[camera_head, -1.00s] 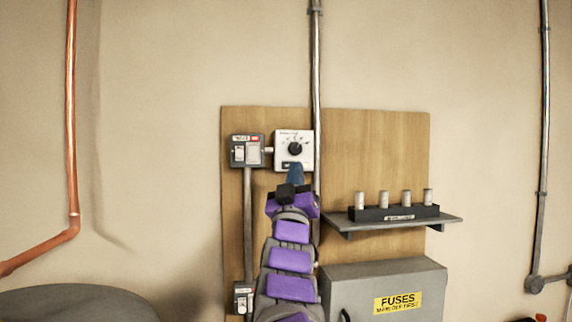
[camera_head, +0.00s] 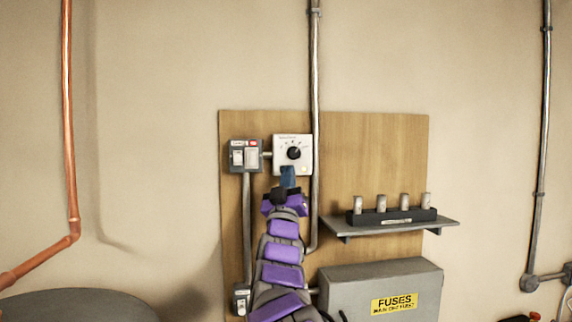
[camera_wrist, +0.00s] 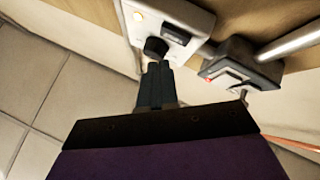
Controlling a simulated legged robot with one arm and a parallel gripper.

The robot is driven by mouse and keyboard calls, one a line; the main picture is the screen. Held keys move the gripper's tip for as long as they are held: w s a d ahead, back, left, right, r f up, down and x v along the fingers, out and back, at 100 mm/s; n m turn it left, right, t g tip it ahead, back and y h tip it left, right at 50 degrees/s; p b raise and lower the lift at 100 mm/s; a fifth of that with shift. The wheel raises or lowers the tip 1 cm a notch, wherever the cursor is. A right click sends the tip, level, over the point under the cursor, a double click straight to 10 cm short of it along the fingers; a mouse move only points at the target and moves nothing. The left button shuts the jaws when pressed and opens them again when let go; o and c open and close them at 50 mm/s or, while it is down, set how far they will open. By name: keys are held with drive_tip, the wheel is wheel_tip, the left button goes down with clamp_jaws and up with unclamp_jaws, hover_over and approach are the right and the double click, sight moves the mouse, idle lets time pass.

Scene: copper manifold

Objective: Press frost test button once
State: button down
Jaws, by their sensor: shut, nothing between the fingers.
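A white control box (camera_head: 282,142) with a black round knob (camera_head: 294,153) is mounted on a wooden board. A small pale lit spot (camera_head: 304,169) shows at its lower right. The box also shows in the wrist view (camera_wrist: 195,18), with the dark knob (camera_wrist: 154,47) and a small orange spot (camera_wrist: 138,14). My gripper (camera_head: 289,170) is shut and empty, its tips overlapping the box's lower edge in the head view. In the wrist view its fingertips (camera_wrist: 156,68) are close to the knob; contact cannot be told. I cannot clearly identify the frost test button.
A grey switch box (camera_head: 246,142) sits just left of the control box. A vertical conduit (camera_head: 315,80) runs along its right. A shelf (camera_head: 400,226) with a black fuse block (camera_head: 390,217) and a grey fuse cabinet (camera_head: 360,275) are to the right. A copper pipe (camera_head: 69,130) is at left.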

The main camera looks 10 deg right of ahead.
drive_tip(key=shift+w+p, duration=0.35)
drive_tip(key=shift+w, duration=0.5)
drive_tip(key=shift+w+r, duration=0.1)
drive_tip(key=shift+r, duration=0.05)
idle(1.3)
drive_tip(key=shift+w+d+p, duration=0.1)
drive_tip(key=shift+p, duration=0.2)
drive_tip(key=shift+w, duration=0.1)
drive_tip(key=shift+w+p, duration=0.35)
idle(0.5)
drive_tip(key=shift+s, duration=0.2)
drive_tip(key=shift+s+b, duration=0.55)
drive_tip(key=shift+s, duration=0.05)
idle(0.3)
